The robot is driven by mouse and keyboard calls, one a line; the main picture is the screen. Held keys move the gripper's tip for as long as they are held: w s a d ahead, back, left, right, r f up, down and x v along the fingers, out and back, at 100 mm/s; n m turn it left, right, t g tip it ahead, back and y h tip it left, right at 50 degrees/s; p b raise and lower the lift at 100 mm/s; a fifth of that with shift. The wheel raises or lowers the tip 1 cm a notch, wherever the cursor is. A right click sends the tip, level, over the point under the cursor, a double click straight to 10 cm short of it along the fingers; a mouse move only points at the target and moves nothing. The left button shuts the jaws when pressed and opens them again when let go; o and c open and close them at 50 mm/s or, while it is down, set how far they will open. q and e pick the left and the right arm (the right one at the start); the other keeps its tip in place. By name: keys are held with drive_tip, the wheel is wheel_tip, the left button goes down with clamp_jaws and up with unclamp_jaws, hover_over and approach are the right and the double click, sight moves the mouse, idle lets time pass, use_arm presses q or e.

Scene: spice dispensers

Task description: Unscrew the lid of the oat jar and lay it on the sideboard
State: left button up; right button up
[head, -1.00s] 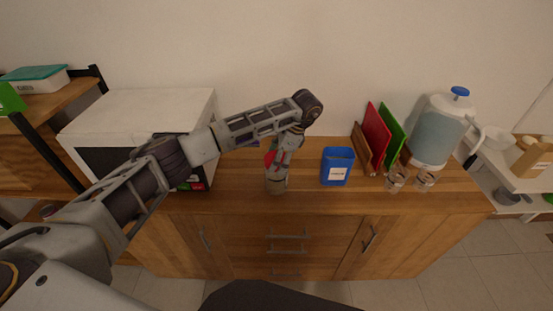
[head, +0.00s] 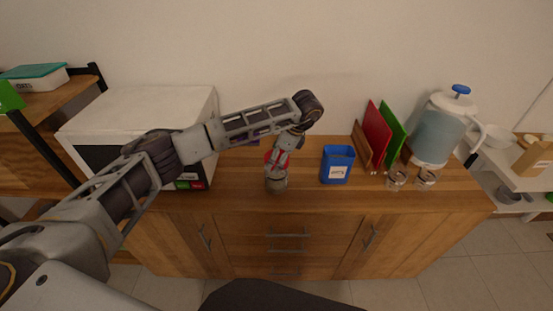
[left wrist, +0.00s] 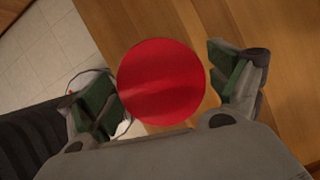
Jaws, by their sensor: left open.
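The oat jar (head: 276,184) stands upright near the front middle of the wooden sideboard (head: 235,187). Its round red lid (left wrist: 161,82) is on top of it and fills the middle of the left wrist view; the jar body is hidden beneath it there. In the head view the lid (head: 283,161) is partly covered by my left gripper (head: 277,168). My left gripper (left wrist: 164,88) is open above the jar, with one finger on each side of the lid and a visible gap at the right finger. My right gripper is not in view.
A blue container (head: 337,166) stands close to the right of the jar. Red and green boards (head: 376,131) in a rack, two small glass jars (head: 397,179) and a water dispenser (head: 437,130) stand further right. A white microwave (head: 140,112) is at left.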

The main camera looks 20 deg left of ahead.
use_arm(q)
drive_tip(key=m+t+b, duration=0.2)
drive_tip(key=m, duration=0.3)
drive_tip(key=shift+f, duration=0.1)
drive_tip(key=shift+m+b, duration=0.35)
drive_tip(key=shift+m, duration=0.25)
idle(0.7)
drive_tip(key=shift+h, duration=0.3)
